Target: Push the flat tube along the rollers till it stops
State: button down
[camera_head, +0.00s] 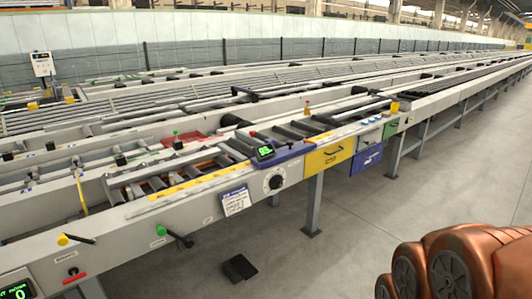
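A section of rollers (155,185) with yellow strips lies in the near left part of the runout table (120,232). More dark rollers (300,130) lie to the right, behind the yellow panel. Several long grey bars lie along the table, and I cannot tell which of them is the flat tube. My gripper is not in view. Only a copper-coloured part of my arm shows at the lower right, apart from the table.
A green-lit display (264,151), a dial (274,182) and a yellow drawer front (328,157) sit on the table's front. Black-handled levers (178,236) stick out at the near left. A dark pedal (239,268) lies on the floor. Grey floor right of the table is clear.

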aim_at(131, 178)
jog(key=z, duration=0.3)
jog(key=i, duration=1.2)
jog(key=u, duration=0.35)
jog(key=i, duration=1.2)
jog(key=u, duration=1.55)
jog(key=i, duration=0.7)
jog(key=u, duration=0.65)
